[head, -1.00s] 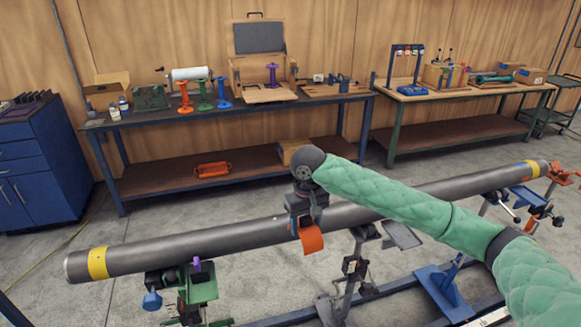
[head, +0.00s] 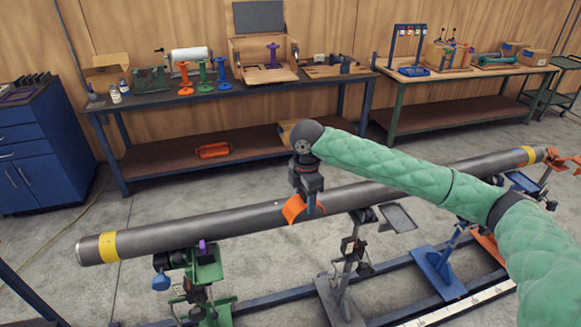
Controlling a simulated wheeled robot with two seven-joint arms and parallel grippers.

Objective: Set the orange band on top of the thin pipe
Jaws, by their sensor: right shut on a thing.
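The orange band (head: 293,210) is a curved strip held under my right gripper (head: 308,201), which is shut on it. In the head view, the band overlaps the middle of the long dark grey pipe (head: 225,221); I cannot tell whether it touches the pipe or hangs just above it. The pipe lies nearly level on stands, with a yellow ring near each end. The gripper points down, and its fingertips are partly hidden by the band. My left gripper is not in view.
A green stand (head: 207,268) bears the pipe's left end, and a grey stand (head: 345,275) is near the middle. An orange support (head: 560,160) is at the far right end. Behind, a dark workbench (head: 240,92) and a wooden-topped bench (head: 470,70) stand against the wall.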

